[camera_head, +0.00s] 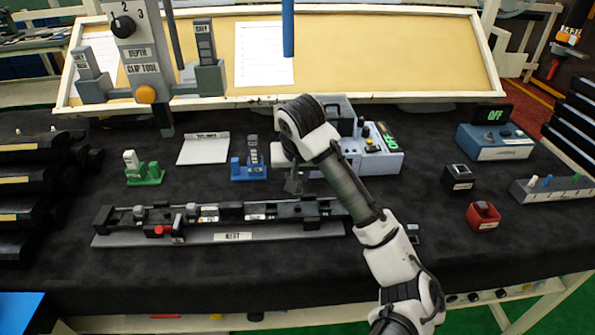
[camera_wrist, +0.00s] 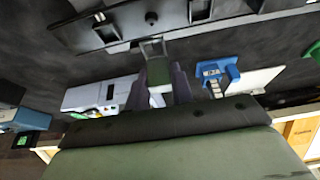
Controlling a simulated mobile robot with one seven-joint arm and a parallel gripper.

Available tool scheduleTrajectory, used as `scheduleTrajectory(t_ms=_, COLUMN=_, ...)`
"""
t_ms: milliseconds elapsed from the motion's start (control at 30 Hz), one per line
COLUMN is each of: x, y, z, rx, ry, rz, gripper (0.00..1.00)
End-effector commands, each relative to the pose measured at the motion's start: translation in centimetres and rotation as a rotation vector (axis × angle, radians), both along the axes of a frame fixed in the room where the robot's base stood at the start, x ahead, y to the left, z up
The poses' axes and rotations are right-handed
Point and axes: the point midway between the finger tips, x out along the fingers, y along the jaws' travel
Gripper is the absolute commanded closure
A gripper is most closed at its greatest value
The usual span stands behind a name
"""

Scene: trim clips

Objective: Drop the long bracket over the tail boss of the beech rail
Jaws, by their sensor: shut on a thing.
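My gripper (camera_head: 293,186) hangs just behind the right half of the long rail fixture. In the wrist view its fingers (camera_wrist: 160,85) are shut on a small grey bracket (camera_wrist: 152,48), whose squarish open end points towards the rail. The bracket is apart from or just beside the rail's edge; I cannot tell its height. The rail (camera_head: 270,211) looks black, not beech, and lies on a grey plate (camera_head: 215,240) labelled NEST. It also shows along the top of the wrist view (camera_wrist: 120,28). Bosses and light pieces stand along it; I cannot tell which is the tail boss.
Behind the rail stand a green holder (camera_head: 146,176), a white plate (camera_head: 204,149), a blue holder (camera_head: 249,172) and a grey-white machine (camera_head: 375,160). A red block (camera_head: 483,216) and a black block (camera_head: 458,178) are at right. The mat in front of the rail is clear.

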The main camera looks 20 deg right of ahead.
Motion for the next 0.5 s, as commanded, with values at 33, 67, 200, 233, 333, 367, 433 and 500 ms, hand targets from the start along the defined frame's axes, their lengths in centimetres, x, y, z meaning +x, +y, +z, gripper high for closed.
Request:
scheduleTrajectory(t_ms=33, x=0.0, y=0.0, z=-0.9, rx=0.002, ry=0.001, rz=-0.001, gripper=0.99)
scheduleTrajectory(t_ms=67, x=0.0, y=0.0, z=-1.2, rx=0.001, ry=0.0, rz=-0.001, gripper=0.99)
scheduleTrajectory(t_ms=200, x=0.0, y=0.0, z=-2.4, rx=0.001, ry=0.0, rz=0.001, gripper=0.99)
scheduleTrajectory(t_ms=233, x=0.0, y=0.0, z=-2.6, rx=0.001, ry=0.0, rz=0.001, gripper=0.99)
scheduleTrajectory(t_ms=333, x=0.0, y=0.0, z=-2.9, rx=0.001, ry=0.0, rz=0.001, gripper=0.99)
scheduleTrajectory(t_ms=367, x=0.0, y=0.0, z=-3.0, rx=0.001, ry=0.0, rz=0.001, gripper=0.99)
scheduleTrajectory(t_ms=433, x=0.0, y=0.0, z=-3.0, rx=-0.001, ry=-0.001, rz=0.001, gripper=0.99)
scheduleTrajectory(t_ms=500, x=0.0, y=0.0, z=-3.0, rx=0.0, ry=-0.001, rz=0.0, gripper=0.99)
